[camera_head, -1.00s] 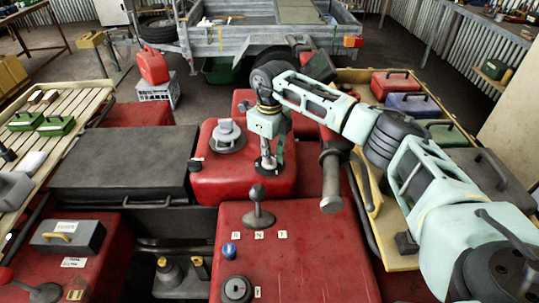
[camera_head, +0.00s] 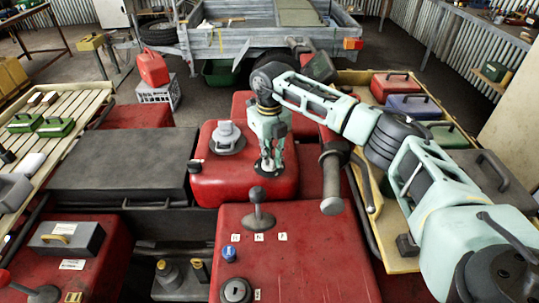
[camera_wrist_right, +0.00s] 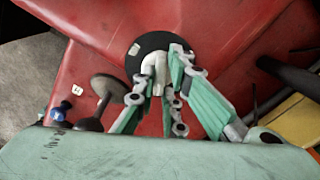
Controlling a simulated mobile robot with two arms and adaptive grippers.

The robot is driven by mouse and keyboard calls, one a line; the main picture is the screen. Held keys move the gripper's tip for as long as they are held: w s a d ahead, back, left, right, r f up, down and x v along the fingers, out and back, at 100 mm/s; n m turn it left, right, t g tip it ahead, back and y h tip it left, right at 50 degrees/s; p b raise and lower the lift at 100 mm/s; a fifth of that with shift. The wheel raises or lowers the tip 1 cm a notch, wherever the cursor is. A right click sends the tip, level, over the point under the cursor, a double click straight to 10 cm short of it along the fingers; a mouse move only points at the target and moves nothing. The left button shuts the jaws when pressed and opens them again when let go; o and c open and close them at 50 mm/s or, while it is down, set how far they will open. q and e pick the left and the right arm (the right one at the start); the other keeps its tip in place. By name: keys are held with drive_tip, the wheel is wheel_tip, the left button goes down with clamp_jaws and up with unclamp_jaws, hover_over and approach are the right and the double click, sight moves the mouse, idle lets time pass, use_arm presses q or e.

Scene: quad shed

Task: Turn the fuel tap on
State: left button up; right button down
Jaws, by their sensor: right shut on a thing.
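The fuel tap (camera_wrist_right: 156,66) is a small pale lever on a round black disc (camera_wrist_right: 138,47) on the red tank. In the head view the black disc (camera_head: 267,173) shows at the right of the tank top, and the tap is mostly hidden by my right gripper (camera_head: 268,165). In the right wrist view my right gripper (camera_wrist_right: 160,88) is shut on the tap, with its green-padded fingers on either side of it. A small pale mark (camera_wrist_right: 134,50) is on the disc left of the tap. My left gripper is not in view.
A grey filler cap (camera_head: 226,137) stands on the tank left of my gripper. A grey gear lever (camera_head: 258,207) rises from the red body in front.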

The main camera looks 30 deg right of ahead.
drive_tip(key=shift+w, duration=0.1)
drive_tip(key=c, duration=1.8)
unclamp_jaws()
drive_tip(key=shift+r, duration=0.15)
wheel_tip(320, 180, up, 12)
drive_tip(key=shift+f, duration=0.1)
